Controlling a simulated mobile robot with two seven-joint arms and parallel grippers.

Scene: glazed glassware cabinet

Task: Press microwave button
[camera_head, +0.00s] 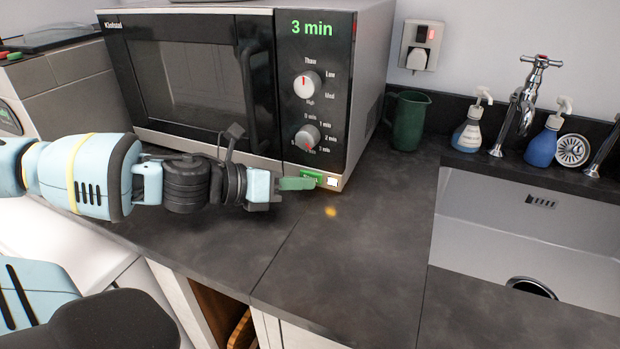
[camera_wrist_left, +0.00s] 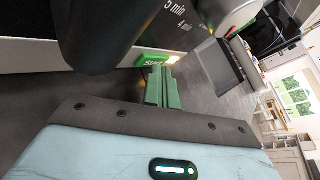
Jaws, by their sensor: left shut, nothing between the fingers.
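The microwave (camera_head: 197,75) stands on the dark counter, its door shut and its display reading "3 min". Its green start button (camera_head: 313,176) is at the lower right of the control panel, with a lit white square beside it. The button also shows in the left wrist view (camera_wrist_left: 156,60). My left gripper (camera_head: 305,183) has green fingers, shut and empty, with the tips at the green button. They appear to touch it, but the exact contact is hard to tell. The left wrist view shows the fingers (camera_wrist_left: 163,80) just below the button. My right gripper is not in view.
A green jug (camera_head: 408,120) stands right of the microwave. Soap bottles (camera_head: 470,130) and a tap (camera_head: 518,100) are behind the sink (camera_head: 510,222). A wall socket (camera_head: 420,46) is above the jug. The counter (camera_head: 350,250) in front is clear.

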